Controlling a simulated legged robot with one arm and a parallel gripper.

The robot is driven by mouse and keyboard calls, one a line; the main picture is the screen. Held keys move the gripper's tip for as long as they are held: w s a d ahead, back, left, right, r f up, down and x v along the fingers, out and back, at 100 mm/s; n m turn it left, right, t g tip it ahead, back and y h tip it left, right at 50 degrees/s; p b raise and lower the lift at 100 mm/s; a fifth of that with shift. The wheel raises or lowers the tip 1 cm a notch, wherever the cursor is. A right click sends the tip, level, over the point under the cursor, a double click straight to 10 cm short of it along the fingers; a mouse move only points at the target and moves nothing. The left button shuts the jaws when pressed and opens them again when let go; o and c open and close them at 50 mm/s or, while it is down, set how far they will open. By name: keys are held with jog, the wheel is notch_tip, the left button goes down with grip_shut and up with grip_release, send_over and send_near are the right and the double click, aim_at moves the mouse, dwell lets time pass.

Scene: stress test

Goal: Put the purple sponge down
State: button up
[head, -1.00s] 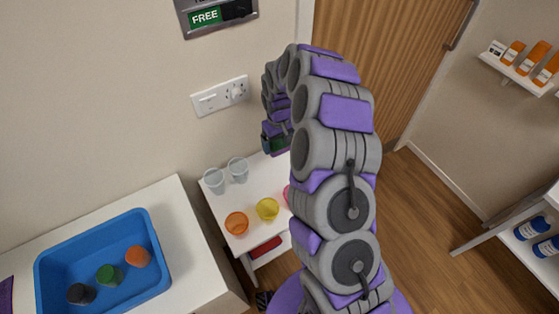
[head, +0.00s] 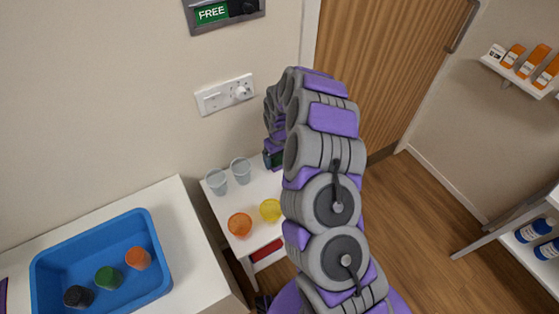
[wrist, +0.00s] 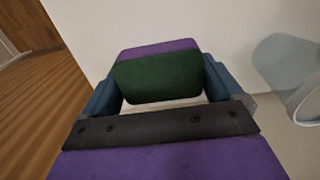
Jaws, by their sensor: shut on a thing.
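The purple sponge (wrist: 157,47) has a dark green face and sits between the blue fingers of my gripper (wrist: 160,80) in the wrist view. My gripper is shut on it. In the head view my gripper (head: 273,159) is over the back part of a small white table (head: 254,200), to the right of the clear cups, and my arm hides much of it. I cannot tell whether the sponge touches the table.
Two clear cups (head: 241,171) stand at the table's back left. An orange cup (head: 240,225) and a yellow cup (head: 270,210) stand nearer. A blue tray (head: 45,262) with several lidded items is on the left counter. A wall (head: 100,90) is behind.

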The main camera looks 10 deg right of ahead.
jog(key=shift+d+f, duration=0.15)
jog(key=shift+f, duration=0.5)
jog(key=shift+d, duration=0.65)
jog(key=o, duration=0.5)
jog(key=shift+a+f, duration=0.15)
jog(key=shift+o, duration=0.4)
jog(key=shift+a, duration=0.45)
